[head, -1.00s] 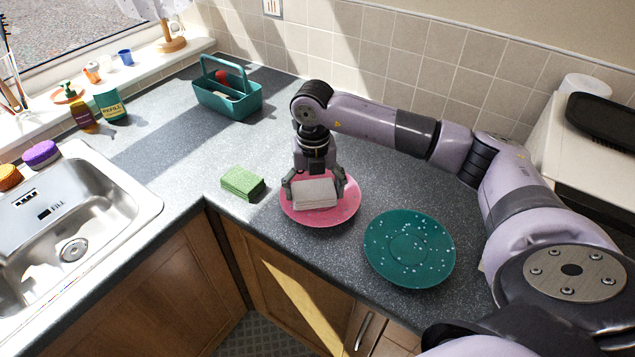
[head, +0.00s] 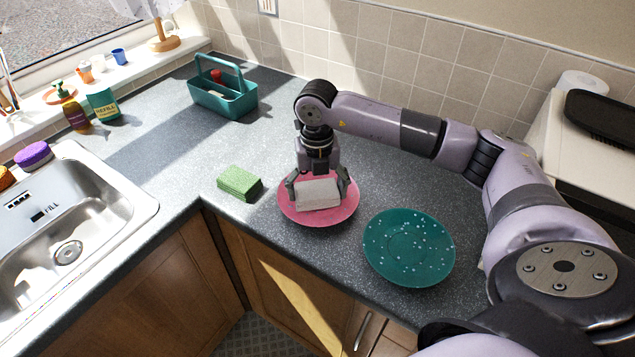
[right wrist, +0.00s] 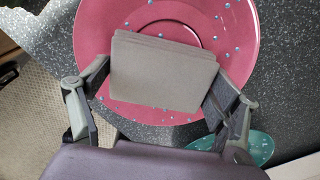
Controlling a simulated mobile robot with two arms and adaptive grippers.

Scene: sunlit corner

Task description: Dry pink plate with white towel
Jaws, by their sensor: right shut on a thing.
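The pink plate (head: 338,211) lies on the grey worktop near its front edge. It also shows in the right wrist view (right wrist: 240,50), with several blue-white drops on it. My right gripper (head: 319,192) is shut on the folded white towel (head: 319,194) and holds it over the plate. In the right wrist view the towel (right wrist: 162,70) sits between the two fingers and hides the plate's lower middle. I cannot tell whether the towel touches the plate. My left gripper is not in view.
A teal plate (head: 409,247) with many drops lies right of the pink plate. A green sponge (head: 239,183) lies to the left. A teal caddy (head: 223,98) stands behind. The sink (head: 70,240) is at the left. Clear worktop lies between sponge and caddy.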

